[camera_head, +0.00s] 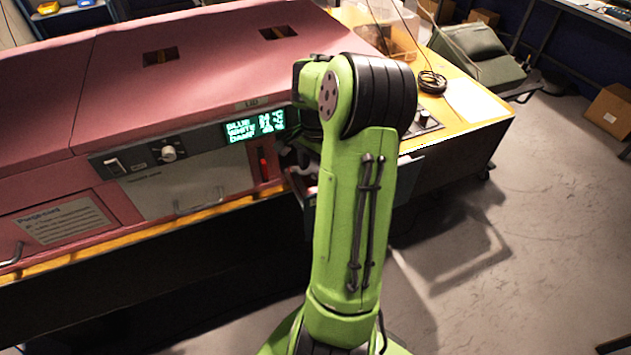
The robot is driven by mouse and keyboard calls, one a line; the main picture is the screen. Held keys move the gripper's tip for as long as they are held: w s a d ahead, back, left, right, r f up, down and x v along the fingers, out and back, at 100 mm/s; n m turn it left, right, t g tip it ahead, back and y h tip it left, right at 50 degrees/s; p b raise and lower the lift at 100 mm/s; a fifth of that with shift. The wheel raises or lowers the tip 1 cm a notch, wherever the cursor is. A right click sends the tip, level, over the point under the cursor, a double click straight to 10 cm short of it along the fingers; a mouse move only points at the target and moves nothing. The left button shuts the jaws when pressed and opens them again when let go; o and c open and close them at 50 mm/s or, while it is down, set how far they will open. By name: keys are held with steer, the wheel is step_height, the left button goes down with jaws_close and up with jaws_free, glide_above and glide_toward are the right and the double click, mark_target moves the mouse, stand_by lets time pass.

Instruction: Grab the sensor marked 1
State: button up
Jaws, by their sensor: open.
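My green arm rises through the middle of the view and bends over at the top toward the pink machine. My gripper (298,170) is low beside the machine's front, mostly hidden behind the arm; only a small dark and grey part shows, and its jaws are open. An open drawer (408,160) juts from the front, its middle covered by my arm. I cannot make out a sensor marked 1; the drawer's inside is hidden.
The pink machine (200,60) has a lit display (255,126), a knob (168,153) and a red-handled item (264,168) on its front. A yellow-topped bench (462,68) with a black cable coil (432,82) stands right. The floor (530,220) at right is clear.

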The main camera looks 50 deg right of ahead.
step_height(320, 180, down, 2)
steer(key=shift+f, duration=0.1)
steer(key=c, duration=1.1)
steer(key=shift+r, duration=0.2)
